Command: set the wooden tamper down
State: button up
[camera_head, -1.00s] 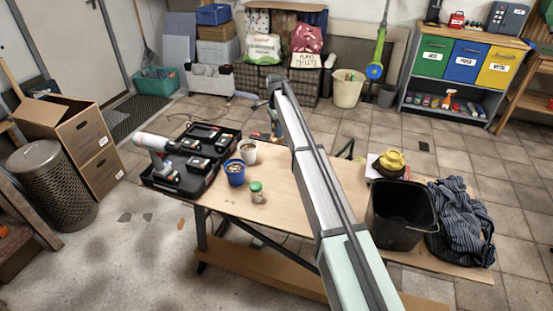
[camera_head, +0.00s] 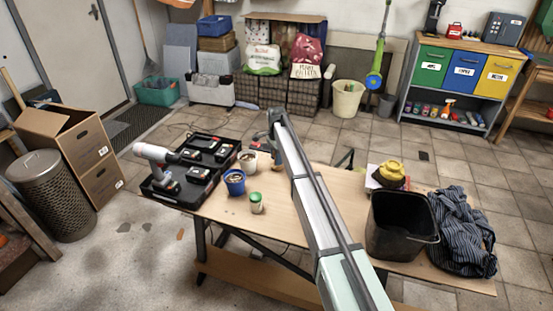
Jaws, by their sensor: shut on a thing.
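My gripper (camera_head: 262,143) is at the far end of my arm, beyond the back edge of the workbench in the picture, just above and right of the white pot. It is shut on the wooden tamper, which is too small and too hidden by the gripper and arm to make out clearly. The workbench (camera_head: 300,235) has a light wooden top. I cannot tell whether the tamper touches anything.
Near the gripper stand a white pot (camera_head: 248,161), a blue pot (camera_head: 235,183) and a green-lidded jar (camera_head: 256,203). A black case (camera_head: 205,165) with a drill (camera_head: 160,158) lies left. A black bucket (camera_head: 395,228) and striped cloth (camera_head: 462,230) are right. Bare bench top lies between.

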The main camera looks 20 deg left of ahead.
jog(key=shift+f, duration=0.3)
jog(key=shift+f, duration=0.1)
jog(key=o, duration=0.9)
jog(key=shift+o, duration=0.2)
notch_tip(320, 180, up, 12)
jog(key=shift+r, duration=0.15)
